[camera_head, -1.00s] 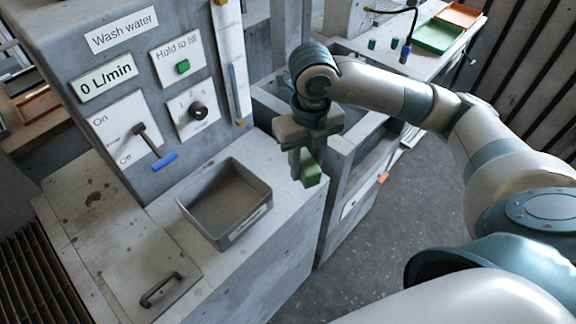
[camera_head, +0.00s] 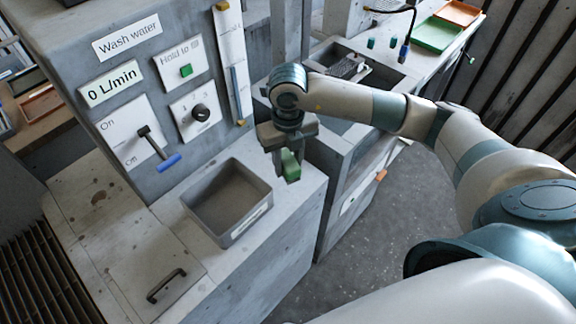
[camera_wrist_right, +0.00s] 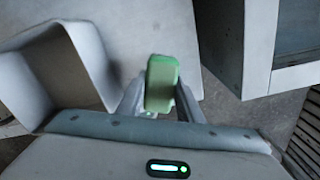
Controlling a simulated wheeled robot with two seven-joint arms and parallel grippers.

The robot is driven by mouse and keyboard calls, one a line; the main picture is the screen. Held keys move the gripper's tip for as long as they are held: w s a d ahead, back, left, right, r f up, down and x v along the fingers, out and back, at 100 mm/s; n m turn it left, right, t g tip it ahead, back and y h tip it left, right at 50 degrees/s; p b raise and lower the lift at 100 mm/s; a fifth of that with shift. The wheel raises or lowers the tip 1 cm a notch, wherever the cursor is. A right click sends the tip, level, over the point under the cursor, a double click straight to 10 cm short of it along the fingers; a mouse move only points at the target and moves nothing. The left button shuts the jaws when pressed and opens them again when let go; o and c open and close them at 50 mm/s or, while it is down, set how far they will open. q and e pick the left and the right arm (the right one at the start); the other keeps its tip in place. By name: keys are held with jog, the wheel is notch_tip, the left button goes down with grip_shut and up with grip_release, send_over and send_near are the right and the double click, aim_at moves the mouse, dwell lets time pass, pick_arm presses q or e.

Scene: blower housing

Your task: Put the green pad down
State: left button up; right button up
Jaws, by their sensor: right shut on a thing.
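The green pad (camera_head: 290,164) is between the fingers of my right gripper (camera_head: 287,170), which is shut on it. In the head view the pad is to the right of the grey bin (camera_head: 258,213), above the right part of the concrete counter. In the right wrist view the pad (camera_wrist_right: 161,84) sits upright between the two fingertips, with the bin (camera_wrist_right: 88,50) to its left. I cannot tell whether the pad touches the counter. The bin looks empty. My left gripper is not in view.
A sink (camera_head: 372,65) and green (camera_head: 437,34) and orange (camera_head: 458,13) trays are at the back right. The counter (camera_head: 297,196) has bare room right of the bin.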

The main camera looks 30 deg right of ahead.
jog(key=shift+f+p, duration=0.35)
jog(key=shift+f, duration=0.7)
jog(key=shift+f, duration=0.2)
jog(key=o, duration=0.9)
jog(key=shift+r, duration=0.1)
